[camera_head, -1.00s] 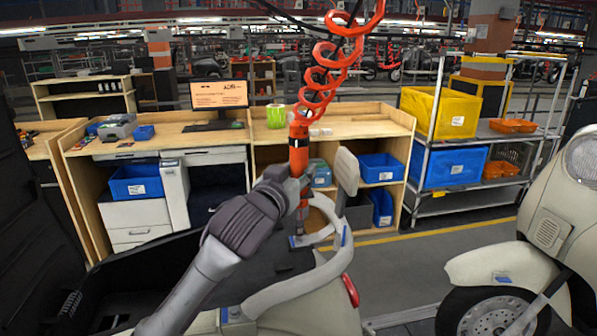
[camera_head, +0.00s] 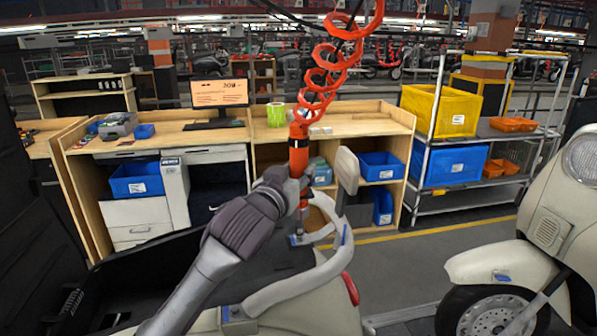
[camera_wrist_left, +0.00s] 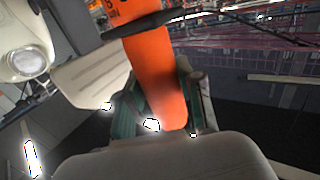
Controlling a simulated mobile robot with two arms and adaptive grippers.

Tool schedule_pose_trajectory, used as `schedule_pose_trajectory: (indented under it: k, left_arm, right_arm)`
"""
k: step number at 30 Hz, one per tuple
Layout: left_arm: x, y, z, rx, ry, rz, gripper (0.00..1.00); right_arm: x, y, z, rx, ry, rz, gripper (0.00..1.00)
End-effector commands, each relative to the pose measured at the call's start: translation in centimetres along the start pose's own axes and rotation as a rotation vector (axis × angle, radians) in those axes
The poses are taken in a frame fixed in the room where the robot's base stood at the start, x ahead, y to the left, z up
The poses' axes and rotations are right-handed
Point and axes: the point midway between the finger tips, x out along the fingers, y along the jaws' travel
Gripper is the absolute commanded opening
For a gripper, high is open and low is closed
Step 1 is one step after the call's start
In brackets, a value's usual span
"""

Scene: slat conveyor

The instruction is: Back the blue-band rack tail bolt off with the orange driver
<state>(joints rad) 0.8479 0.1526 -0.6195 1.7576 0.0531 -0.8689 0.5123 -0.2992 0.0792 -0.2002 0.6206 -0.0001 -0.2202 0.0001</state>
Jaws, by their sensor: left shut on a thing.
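My left gripper (camera_head: 297,187) is shut around the lower body of the orange driver (camera_head: 299,150). The driver stands upright on a red coiled hose, its dark bit end pointing down at the front of the pale tail rack (camera_head: 290,287) of a cream scooter. A blue band (camera_head: 344,236) marks one rack rail, and a blue patch shows by the bit tip. The bolt is too small or hidden to make out, so contact cannot be told. The left wrist view shows the driver (camera_wrist_left: 152,70) between the fingers (camera_wrist_left: 165,118). My right gripper is not in view.
A wooden workbench (camera_head: 350,118) with a monitor (camera_head: 219,93) and blue bins stands behind. A metal cart (camera_head: 455,205) with yellow and blue crates is at the right. Another cream scooter (camera_head: 520,265) stands at the right front. Open floor lies between.

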Motion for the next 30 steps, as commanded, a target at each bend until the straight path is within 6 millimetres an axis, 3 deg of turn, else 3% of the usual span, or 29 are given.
schedule_pose_trajectory:
  k: [30]
  left_arm:
    - [0.0, -0.1, 1.3, -0.001, -0.001, -0.003, 0.0]
  right_arm:
    - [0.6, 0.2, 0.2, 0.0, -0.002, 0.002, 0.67]
